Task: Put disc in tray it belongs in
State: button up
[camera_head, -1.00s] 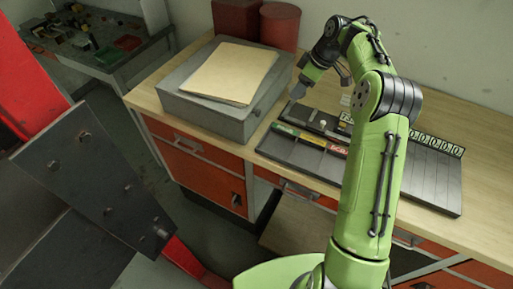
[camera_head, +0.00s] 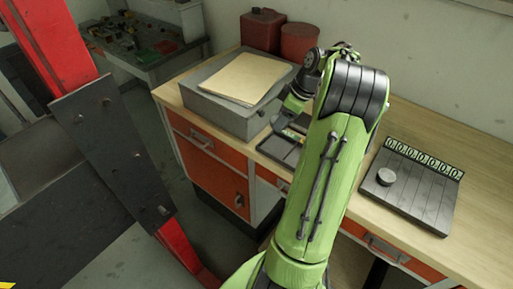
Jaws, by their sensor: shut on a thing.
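My gripper (camera_head: 280,122) is low over the left tray (camera_head: 272,149), at the end of my green arm. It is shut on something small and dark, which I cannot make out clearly. The left tray is dark, with a green label at its edge, and my arm hides most of it.
A grey metal box (camera_head: 228,113) with a tan folder (camera_head: 245,79) on top stands left of my gripper. Red canisters (camera_head: 262,31) stand behind it. The wooden bench (camera_head: 477,160) is clear to the right. A dark plate on a red post fills the left.

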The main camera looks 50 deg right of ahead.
aim_at(275, 146)
notch_tip(275, 146, down, 10)
jog(key=shift+r+b, duration=0.1)
jog(key=shift+b, duration=0.8)
